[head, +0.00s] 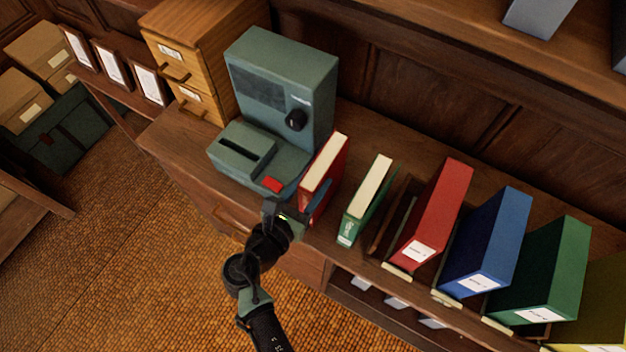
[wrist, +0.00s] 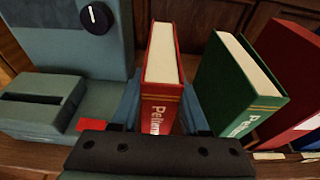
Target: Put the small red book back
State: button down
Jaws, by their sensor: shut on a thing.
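The small red book (head: 322,180) stands upright at the left of the row of books, close beside the grey-green machine. Whether the red book's lower edge touches the surface is hidden.
The grey-green machine (head: 282,85) with a black knob and red button stands just left of the book. Right of the green book is a dark slot, then large red (head: 435,212), blue (head: 488,240) and green (head: 545,268) binders. A wooden drawer cabinet (head: 188,55) stands behind left.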

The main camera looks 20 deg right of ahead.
jog(key=shift+r, duration=0.1)
jog(key=shift+c, duration=2)
grip_release()
jog(key=shift+f, duration=0.2)
